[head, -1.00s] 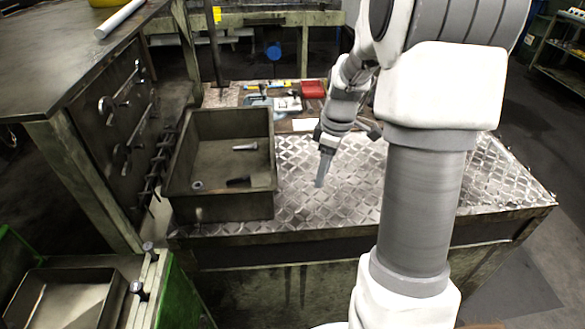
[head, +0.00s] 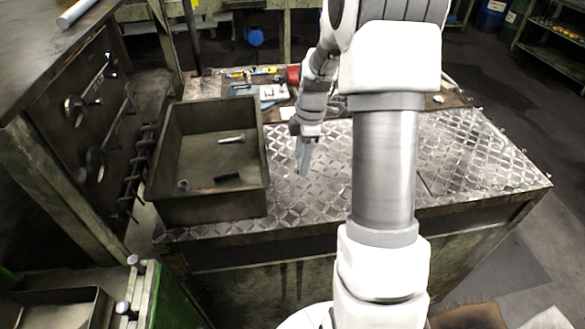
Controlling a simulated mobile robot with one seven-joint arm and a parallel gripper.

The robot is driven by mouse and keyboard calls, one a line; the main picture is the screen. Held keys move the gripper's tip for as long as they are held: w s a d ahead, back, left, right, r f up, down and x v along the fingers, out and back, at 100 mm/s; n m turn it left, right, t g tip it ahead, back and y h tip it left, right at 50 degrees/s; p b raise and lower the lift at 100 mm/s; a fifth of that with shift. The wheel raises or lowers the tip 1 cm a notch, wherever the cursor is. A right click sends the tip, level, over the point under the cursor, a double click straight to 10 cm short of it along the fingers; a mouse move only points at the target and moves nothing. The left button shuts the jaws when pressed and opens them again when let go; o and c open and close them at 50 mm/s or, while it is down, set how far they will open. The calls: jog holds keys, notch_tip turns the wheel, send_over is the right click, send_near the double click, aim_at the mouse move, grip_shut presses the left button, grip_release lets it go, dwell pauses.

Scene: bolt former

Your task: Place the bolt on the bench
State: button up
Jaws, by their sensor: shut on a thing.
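My gripper (head: 302,158) points down over the diamond-plate top of the bench (head: 320,185), just right of the metal bin. It is shut on the bolt, of which little can be told apart from the grey fingers at this size. The gripper's tip shows against the bench plate; whether it touches the plate or hangs a little above it I cannot tell. My arm hides part of the bench's middle.
The deep metal bin (head: 212,207) on the bench's left holds a light bolt (head: 231,139), a dark bolt (head: 228,177) and a ring-like part (head: 183,185). Tools and a red box (head: 293,75) lie behind. Bare plate lies right of my arm.

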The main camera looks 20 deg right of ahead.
aim_at(291, 180)
jog(key=shift+w+a+f, duration=0.8)
jog(key=shift+a, duration=0.05)
jog(key=shift+f, duration=1.9)
jog(key=shift+f, duration=0.2)
jog(key=o, duration=1.3)
jog(key=shift+r, duration=0.1)
